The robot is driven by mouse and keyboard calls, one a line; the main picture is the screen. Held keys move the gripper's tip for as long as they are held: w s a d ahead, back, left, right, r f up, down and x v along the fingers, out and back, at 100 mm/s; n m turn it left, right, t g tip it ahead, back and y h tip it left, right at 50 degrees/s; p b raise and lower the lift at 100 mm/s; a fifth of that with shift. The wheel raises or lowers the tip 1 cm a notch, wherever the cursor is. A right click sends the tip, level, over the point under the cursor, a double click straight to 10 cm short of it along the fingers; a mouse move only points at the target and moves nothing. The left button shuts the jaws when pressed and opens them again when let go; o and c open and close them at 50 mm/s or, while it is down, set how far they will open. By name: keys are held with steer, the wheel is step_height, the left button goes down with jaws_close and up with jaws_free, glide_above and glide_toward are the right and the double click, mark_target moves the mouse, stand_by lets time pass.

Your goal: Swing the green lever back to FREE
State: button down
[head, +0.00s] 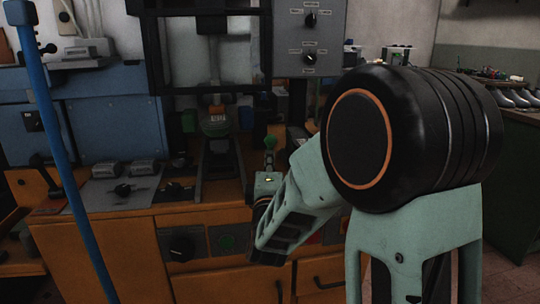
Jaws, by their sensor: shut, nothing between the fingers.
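The lever's green knob (270,143) stands upright on a short stem in the middle of the head view, in front of the orange-brown machine. My arm reaches in from the right and bends down to the left. My gripper (267,178) is at its end, just below the green knob in the picture. Its fingers are small, dark and mostly hidden, and it appears shut with nothing held. I cannot tell whether it touches the lever. The lever's lower part is hidden, and no FREE marking is readable.
A blue upright pole (66,160) crosses the left side. A grey control box (309,38) with black knobs hangs above. The machine's bench (100,212) carries switches at the left. A green cabinet (510,170) with shoe forms stands at the far right. My large arm joint blocks much of the right.

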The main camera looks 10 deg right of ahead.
steer(key=w+r+g+p, duration=0.1)
steer(key=g+p, duration=0.1)
steer(key=p, duration=0.3)
steer(key=w+r+g+p, duration=0.1)
steer(key=w+p, duration=0.1)
steer(key=p, duration=0.4)
steer(key=shift+w+r+n+g+y, duration=0.15)
steer(key=shift+r+n+g+y, duration=0.05)
steer(key=shift+n+g+y, duration=0.2)
steer(key=w+g+p, duration=0.1)
steer(key=g+p, duration=0.1)
steer(key=p, duration=0.4)
steer(key=shift+w, duration=0.35)
steer(key=shift+w+f+p, duration=0.2)
steer(key=shift+f+p, duration=0.05)
steer(key=shift+p, duration=0.55)
steer(key=shift+w+f, duration=0.1)
steer(key=shift+f, duration=0.05)
